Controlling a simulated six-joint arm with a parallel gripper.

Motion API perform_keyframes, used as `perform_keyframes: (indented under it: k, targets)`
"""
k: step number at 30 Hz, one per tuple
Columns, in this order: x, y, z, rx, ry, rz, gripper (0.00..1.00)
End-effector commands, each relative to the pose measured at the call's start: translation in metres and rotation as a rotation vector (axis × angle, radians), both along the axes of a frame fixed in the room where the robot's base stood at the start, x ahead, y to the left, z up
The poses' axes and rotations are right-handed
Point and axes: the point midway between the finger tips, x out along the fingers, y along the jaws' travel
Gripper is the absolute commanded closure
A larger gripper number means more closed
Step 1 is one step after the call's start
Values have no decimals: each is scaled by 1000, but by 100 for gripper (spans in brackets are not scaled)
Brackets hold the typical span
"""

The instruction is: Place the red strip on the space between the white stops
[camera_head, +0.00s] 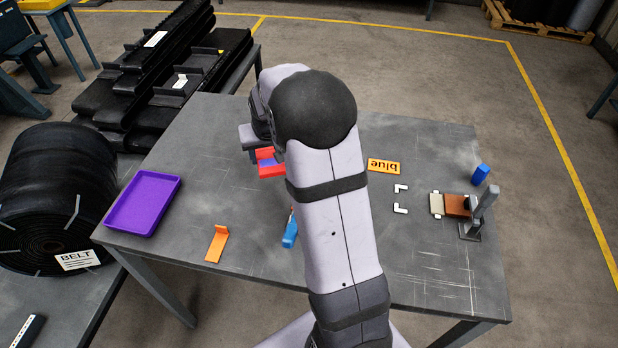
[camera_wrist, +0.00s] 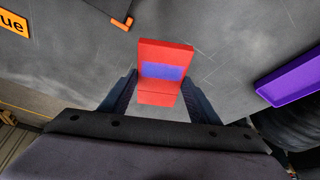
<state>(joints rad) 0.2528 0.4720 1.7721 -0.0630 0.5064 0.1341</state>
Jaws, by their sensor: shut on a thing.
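The red strip (camera_wrist: 165,54) has a purple-blue patch across its face and is held between the two fingers of my gripper (camera_wrist: 160,82) in the wrist view. In the head view the red strip (camera_head: 270,170) shows at the gripper (camera_head: 258,154), left of my arm, over the table's back middle. Whether it touches the table, I cannot tell. Two small white L-shaped stops (camera_head: 400,188) (camera_head: 400,209) lie on the table right of my arm, one nearer than the other, with bare table between them.
An orange plate reading "blue" (camera_head: 384,166) lies behind the stops. A purple tray (camera_head: 145,202), orange bracket (camera_head: 217,244) and blue-handled thing (camera_head: 290,232) are left.

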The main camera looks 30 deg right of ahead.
Motion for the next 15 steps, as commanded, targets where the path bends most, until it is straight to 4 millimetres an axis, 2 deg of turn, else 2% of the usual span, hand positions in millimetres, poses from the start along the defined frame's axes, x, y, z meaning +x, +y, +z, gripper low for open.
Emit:
perform_keyframes:
  k: [1, 6, 11, 15]
  targets:
    - [4, -9, -1, -1, -2, -17, 74]
    - [11, -24, 3, -2, 0, -50, 74]
    - [12, -27, 4, -2, 1, -56, 74]
    - [11, -27, -6, -1, 4, -56, 74]
